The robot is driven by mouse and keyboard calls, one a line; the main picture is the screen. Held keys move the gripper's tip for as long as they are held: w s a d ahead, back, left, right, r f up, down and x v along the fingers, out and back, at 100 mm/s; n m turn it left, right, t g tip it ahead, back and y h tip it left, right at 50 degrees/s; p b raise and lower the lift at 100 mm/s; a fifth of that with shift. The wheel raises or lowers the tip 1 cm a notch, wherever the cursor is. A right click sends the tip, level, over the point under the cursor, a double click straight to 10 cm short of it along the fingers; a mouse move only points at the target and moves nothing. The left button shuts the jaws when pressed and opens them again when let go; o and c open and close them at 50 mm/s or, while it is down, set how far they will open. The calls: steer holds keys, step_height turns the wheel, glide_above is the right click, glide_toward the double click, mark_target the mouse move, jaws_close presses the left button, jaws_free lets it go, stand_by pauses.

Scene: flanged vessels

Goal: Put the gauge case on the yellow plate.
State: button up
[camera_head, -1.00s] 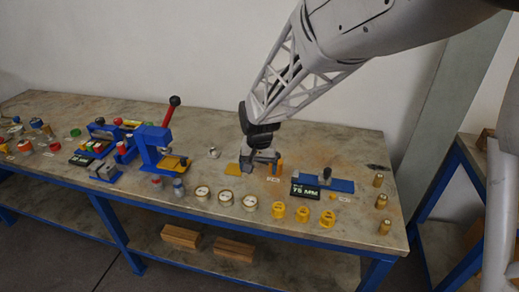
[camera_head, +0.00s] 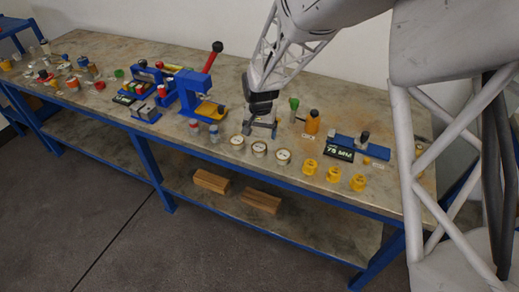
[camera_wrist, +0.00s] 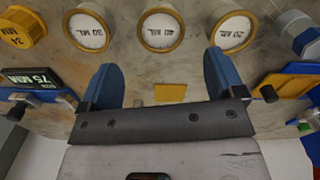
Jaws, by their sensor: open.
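Three round gauge cases with brass rims and white faces stand in a row: left (camera_head: 237,142), middle (camera_head: 259,149) and right (camera_head: 283,157). Which one is meant I cannot tell. In the wrist view they are along the top, the middle one (camera_wrist: 162,28) facing the gap between my fingers. My gripper (camera_head: 262,131) is open and empty, low over the bench just behind the row. Its blue fingers are wide apart in the wrist view (camera_wrist: 162,62). The small yellow plate (camera_wrist: 170,92) lies on the bench between them, partly covered by the gripper body; the gripper hides it in the head view.
An orange cylinder (camera_head: 312,124) and a blue fixture with a 75 MM display (camera_head: 338,151) stand to the right. Several yellow caps (camera_head: 333,174) line the front right.

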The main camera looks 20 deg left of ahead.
mark_target(259, 146)
steer(key=shift+f, duration=1.25)
steer(key=shift+s+a+f, duration=0.1)
steer(key=shift+f, duration=2.5)
steer(key=c, duration=1.2)
steer(key=shift+r, duration=0.2)
